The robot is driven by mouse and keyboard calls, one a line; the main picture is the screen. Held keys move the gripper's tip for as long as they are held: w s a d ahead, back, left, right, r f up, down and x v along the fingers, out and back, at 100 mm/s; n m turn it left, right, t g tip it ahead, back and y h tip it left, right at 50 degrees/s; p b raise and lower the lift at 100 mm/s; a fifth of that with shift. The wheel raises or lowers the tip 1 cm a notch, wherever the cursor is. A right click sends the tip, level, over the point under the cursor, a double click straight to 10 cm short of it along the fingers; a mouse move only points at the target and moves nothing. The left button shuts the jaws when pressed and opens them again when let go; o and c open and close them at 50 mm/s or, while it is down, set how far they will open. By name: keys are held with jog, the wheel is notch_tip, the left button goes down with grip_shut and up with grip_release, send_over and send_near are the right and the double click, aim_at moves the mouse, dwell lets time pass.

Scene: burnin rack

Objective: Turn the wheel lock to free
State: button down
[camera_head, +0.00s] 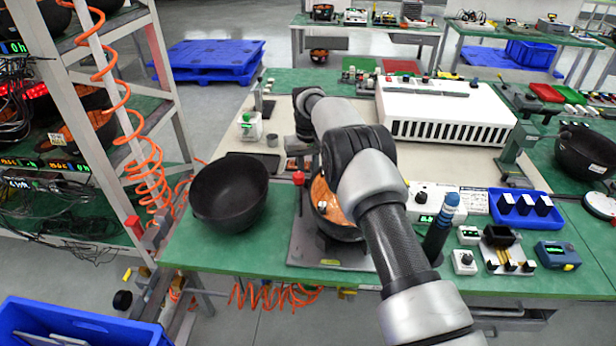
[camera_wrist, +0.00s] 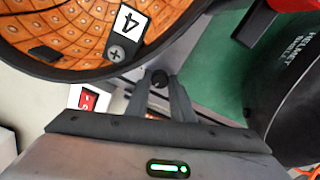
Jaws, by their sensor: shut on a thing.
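In the wrist view, my gripper (camera_wrist: 160,85) has its two dark fingers closed around a small black knob (camera_wrist: 160,77). I take the knob to be the wheel lock; its pointer or setting cannot be made out. The knob sits below the rim of an orange-lined bowl (camera_wrist: 70,35) with a white label "4" (camera_wrist: 127,22). A small red-and-white tag (camera_wrist: 88,98) is left of the fingers. In the head view, the orange-lined bowl (camera_head: 322,196) stands on a fixture plate (camera_head: 303,237), partly behind my arm. My fingers and the knob are hidden there.
A black helmet shell (camera_head: 230,192) is left of the fixture; it also shows in the wrist view (camera_wrist: 300,95). A red-topped post (camera_head: 298,178) stands at the fixture. A white slotted box (camera_head: 445,110) lies behind, with small instruments (camera_head: 465,262) right.

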aim_at(308, 181)
jog(key=shift+n, duration=1.5)
jog(key=c, duration=1.5)
grip_release()
jog(key=shift+c, duration=0.2)
notch_tip(308, 181, up, 18)
jog(key=p, duration=0.3)
jog(key=shift+f+p, duration=0.25)
jog(key=shift+p, duration=0.15)
